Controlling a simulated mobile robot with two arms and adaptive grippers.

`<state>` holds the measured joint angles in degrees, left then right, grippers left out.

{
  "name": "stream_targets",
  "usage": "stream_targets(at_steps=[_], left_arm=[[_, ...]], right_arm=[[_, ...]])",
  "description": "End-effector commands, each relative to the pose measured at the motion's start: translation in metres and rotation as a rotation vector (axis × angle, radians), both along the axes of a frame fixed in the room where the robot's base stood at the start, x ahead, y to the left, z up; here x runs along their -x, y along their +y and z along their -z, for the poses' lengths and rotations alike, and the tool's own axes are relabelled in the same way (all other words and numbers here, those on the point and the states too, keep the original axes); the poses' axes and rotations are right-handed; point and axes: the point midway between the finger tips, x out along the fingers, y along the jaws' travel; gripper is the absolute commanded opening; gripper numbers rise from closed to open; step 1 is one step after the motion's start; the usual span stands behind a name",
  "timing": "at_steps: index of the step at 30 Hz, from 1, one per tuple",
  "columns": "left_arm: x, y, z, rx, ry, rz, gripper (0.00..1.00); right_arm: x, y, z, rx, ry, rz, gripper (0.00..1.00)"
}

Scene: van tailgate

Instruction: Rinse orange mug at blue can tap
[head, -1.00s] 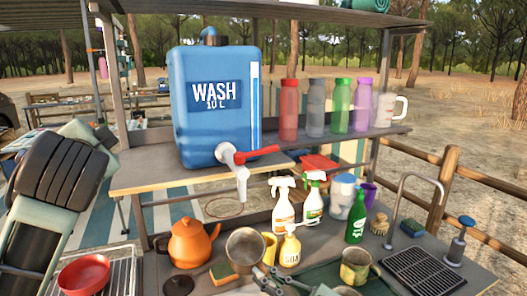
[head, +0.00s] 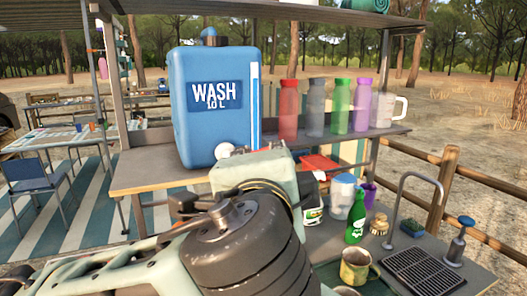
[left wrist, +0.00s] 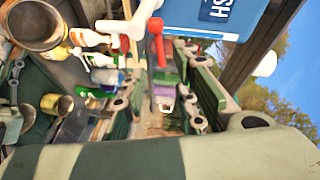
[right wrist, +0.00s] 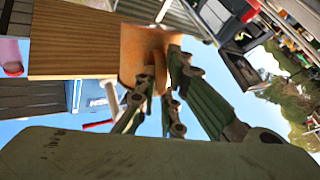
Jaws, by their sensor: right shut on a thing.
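The blue can (head: 185,110) marked WASH stands on the wooden shelf. In the right wrist view my right gripper (right wrist: 165,68) is shut on the orange mug (right wrist: 138,58). The mug's opening and how far it sits from the spout cannot be told. My right gripper is hidden in the head view.
Several bottles (head: 289,110) and a white mug (head: 390,110) stand on the shelf. On the counter are a green bottle (head: 356,217), an olive-yellow mug (head: 355,266), a drain rack (head: 424,271) and a curved faucet (head: 394,205). My left arm hides much of the counter.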

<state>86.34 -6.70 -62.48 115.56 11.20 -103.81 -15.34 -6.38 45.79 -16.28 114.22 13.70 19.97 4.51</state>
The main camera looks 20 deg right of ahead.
Motion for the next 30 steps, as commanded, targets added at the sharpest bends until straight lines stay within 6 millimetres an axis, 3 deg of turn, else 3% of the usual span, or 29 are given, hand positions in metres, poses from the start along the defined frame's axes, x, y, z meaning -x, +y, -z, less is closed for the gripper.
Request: stream_targets(at_steps=[15,21,30], left_arm=[[-0.088,-0.033,0.013,0.001,0.001,-0.005,0.27],[-0.101,-0.039,0.014,0.002,0.0,-0.002,0.27],[-0.102,-0.04,0.014,0.003,0.0,-0.003,0.27]], right_arm=[[0.0,0.0,-0.001,-0.001,-0.002,-0.001,0.0],[0.0,0.0,-0.001,0.0,-0.002,0.0,0.0],[0.0,0.0,-0.001,0.0,-0.002,0.0,0.0]])
